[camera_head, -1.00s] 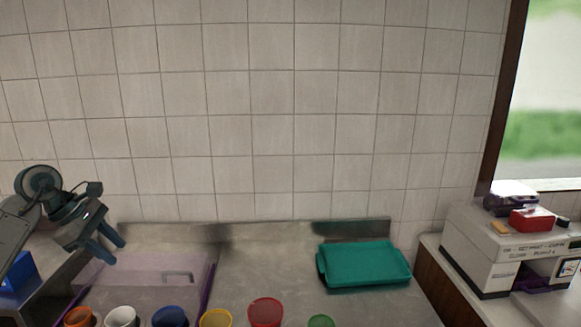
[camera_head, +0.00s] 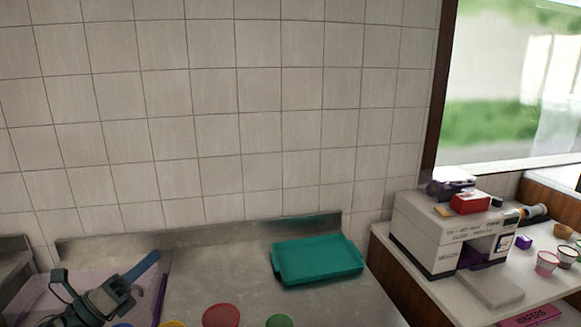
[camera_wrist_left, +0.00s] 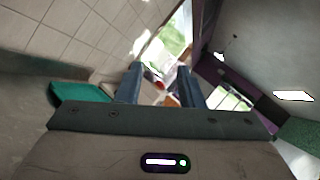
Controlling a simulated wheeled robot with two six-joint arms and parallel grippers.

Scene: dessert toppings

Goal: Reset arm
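My left gripper (camera_head: 146,264) is in the lower left of the head view, above the steel counter, with its fingers pointing up and to the right. In the left wrist view the two fingers of the left gripper (camera_wrist_left: 159,82) stand apart with nothing between them, so it is open and empty. My right gripper is in neither view.
A teal tray (camera_head: 318,262) lies on the steel counter (camera_head: 225,280) and also shows in the left wrist view (camera_wrist_left: 80,92). Red (camera_head: 221,316) and green (camera_head: 280,321) round tops show at the bottom edge. A white machine (camera_head: 440,235) and several small cups stand on the right.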

